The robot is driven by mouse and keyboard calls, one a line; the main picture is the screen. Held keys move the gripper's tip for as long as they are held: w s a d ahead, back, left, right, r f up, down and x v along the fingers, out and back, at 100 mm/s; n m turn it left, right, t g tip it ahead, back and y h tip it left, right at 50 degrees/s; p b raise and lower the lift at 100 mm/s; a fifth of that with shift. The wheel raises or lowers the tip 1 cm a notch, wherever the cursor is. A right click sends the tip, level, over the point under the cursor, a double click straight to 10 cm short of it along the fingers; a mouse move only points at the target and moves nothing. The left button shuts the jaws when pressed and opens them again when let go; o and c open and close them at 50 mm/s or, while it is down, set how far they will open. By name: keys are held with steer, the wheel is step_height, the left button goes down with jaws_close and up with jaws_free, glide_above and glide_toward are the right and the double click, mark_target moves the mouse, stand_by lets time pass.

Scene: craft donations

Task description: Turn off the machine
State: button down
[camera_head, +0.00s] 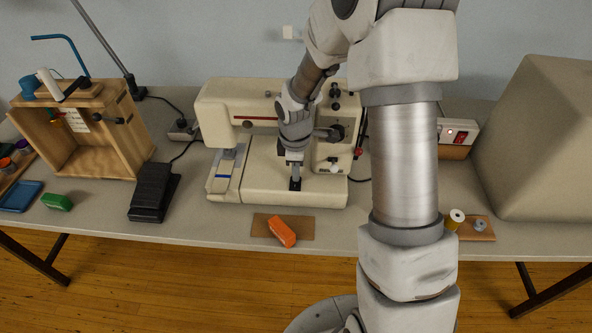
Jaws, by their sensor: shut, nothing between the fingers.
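The machine is a cream sewing machine (226,108) standing on the grey table behind my arm. It has a red stripe along its upper arm and dark knobs on its right part. My gripper (295,184) points down over the front of its bed, fingers shut and empty. I cannot tell whether the fingertips touch the bed. A box with a lit red switch (459,136) sits on a wooden block to the right, partly hidden by my arm. A black foot pedal (154,192) lies on the table at the left.
An orange object (282,231) lies on a brown board in front of the machine. A wooden stand (120,125) and a green block (57,201) are at the left. A thread spool (455,218) is at the right front. A large beige cover (540,140) fills the right side.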

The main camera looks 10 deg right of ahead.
steer(key=shift+s+f, duration=0.2)
steer(key=shift+f, duration=0.05)
steer(key=shift+s+a, duration=0.25)
steer(key=shift+s, duration=0.4)
steer(key=shift+r, duration=0.1)
steer(key=shift+w, duration=0.1)
steer(key=shift+r+p, duration=0.4)
steer(key=shift+r, duration=0.05)
step_height(320, 180, up, 13)
steer(key=s+p, duration=0.1)
steer(key=p, duration=0.2)
steer(key=shift+s+a+p, duration=0.25)
steer(key=shift+s+p, duration=0.1)
steer(key=shift+p, duration=0.05)
